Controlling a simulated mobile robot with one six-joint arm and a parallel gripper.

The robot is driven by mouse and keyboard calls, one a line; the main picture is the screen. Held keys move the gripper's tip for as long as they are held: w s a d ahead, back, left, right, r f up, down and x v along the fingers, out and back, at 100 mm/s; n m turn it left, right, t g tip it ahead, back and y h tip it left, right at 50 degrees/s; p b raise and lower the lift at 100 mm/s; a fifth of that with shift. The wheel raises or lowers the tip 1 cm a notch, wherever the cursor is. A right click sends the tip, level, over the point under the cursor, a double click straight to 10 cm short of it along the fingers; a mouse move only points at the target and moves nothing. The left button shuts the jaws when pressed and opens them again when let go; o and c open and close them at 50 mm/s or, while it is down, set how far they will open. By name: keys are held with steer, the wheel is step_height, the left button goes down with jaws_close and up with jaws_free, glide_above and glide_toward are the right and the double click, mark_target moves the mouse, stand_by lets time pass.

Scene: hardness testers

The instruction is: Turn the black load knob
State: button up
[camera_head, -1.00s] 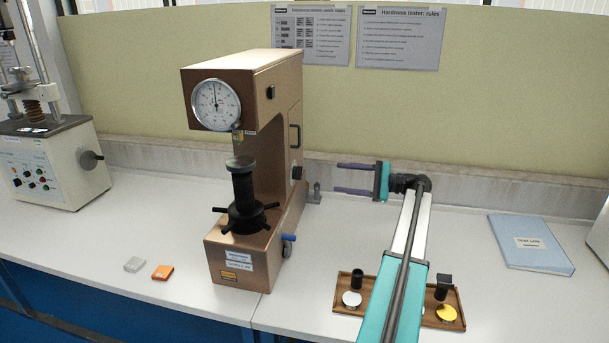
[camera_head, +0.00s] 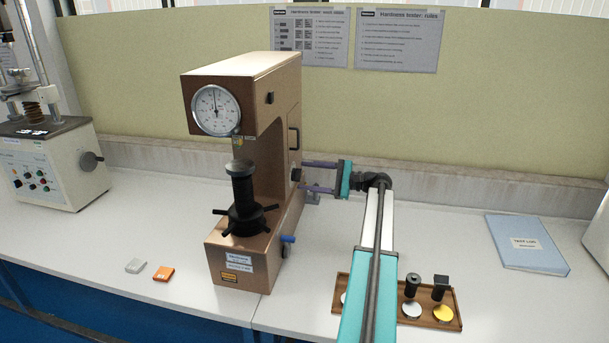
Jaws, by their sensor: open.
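The brown hardness tester (camera_head: 275,110) stands upright on the bench, its dial gauge facing front. The black load knob (camera_head: 296,174) is on the right side of its body, below the side handle. My gripper (camera_head: 305,176) is open, with two purple fingers pointing left at the tester's right side. The fingertips are at the knob, one above it and one below it. I cannot tell whether they touch it. The gripper's teal palm stands to the right of the knob.
A blue lever (camera_head: 288,239) sticks out low on the tester's right side. A brown tray (camera_head: 452,318) with small parts lies beside my arm. A blue folder (camera_head: 529,242) lies at right. Grey and orange blocks (camera_head: 163,273) lie front left. Another machine (camera_head: 60,165) stands at left.

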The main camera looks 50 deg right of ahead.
steer(key=shift+w+a, duration=0.4)
steer(key=shift+w, duration=0.2)
steer(key=c, duration=1.1)
steer(key=shift+o, duration=0.2)
